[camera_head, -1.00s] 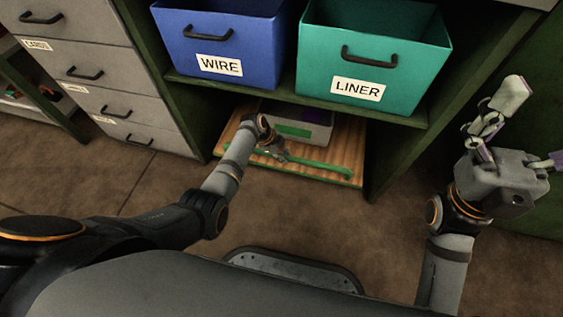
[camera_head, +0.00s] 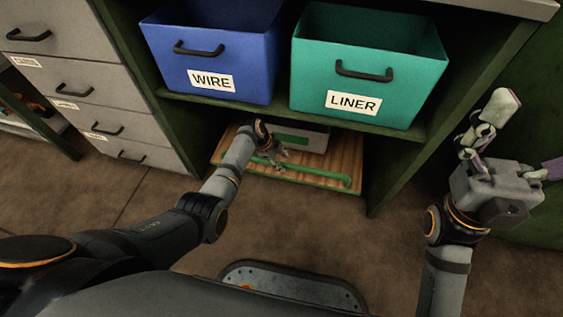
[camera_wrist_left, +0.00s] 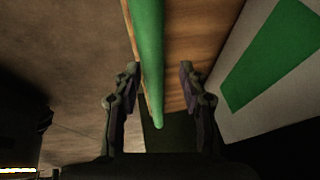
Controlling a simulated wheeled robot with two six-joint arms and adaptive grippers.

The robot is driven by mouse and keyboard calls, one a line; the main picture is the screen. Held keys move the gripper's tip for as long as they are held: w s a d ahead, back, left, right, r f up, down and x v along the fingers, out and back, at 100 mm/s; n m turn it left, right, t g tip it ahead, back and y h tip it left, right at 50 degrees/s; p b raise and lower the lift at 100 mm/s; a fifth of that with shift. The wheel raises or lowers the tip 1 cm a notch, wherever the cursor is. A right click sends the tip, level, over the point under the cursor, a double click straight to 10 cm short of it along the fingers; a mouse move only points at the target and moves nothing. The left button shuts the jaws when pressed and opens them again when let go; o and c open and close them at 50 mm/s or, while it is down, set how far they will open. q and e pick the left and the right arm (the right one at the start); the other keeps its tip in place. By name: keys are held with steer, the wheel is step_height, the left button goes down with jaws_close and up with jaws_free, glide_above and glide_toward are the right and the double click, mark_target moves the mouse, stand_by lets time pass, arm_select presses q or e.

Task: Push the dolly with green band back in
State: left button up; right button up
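The dolly is a low wooden board (camera_head: 310,163) on the floor under the shelf, its front part sticking out of the bay. A green band (camera_head: 317,176) runs along its front edge. In the left wrist view the band (camera_wrist_left: 150,60) passes between the two fingers of my left gripper (camera_wrist_left: 159,85), nearer the left finger. The fingers are apart and not closed on it. In the head view my left gripper (camera_head: 268,158) is over the board's front, left of the band's middle. My right gripper (camera_head: 530,135) is open and empty, raised at the right.
A grey box (camera_head: 315,141) with a green label sits on the board. Above are the blue WIRE bin (camera_head: 216,55) and teal LINER bin (camera_head: 368,70). A green shelf post (camera_head: 392,175) bounds the bay at right; grey drawers (camera_head: 75,75) stand left. The floor in front is clear.

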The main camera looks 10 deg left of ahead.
arm_select(q)
steer(key=shift+s, duration=0.1)
steer(key=v, duration=0.5)
steer(key=shift+a+r, duration=0.1)
steer(key=s+a, duration=0.4)
steer(key=a, duration=0.6)
steer(key=shift+s+a, duration=0.4)
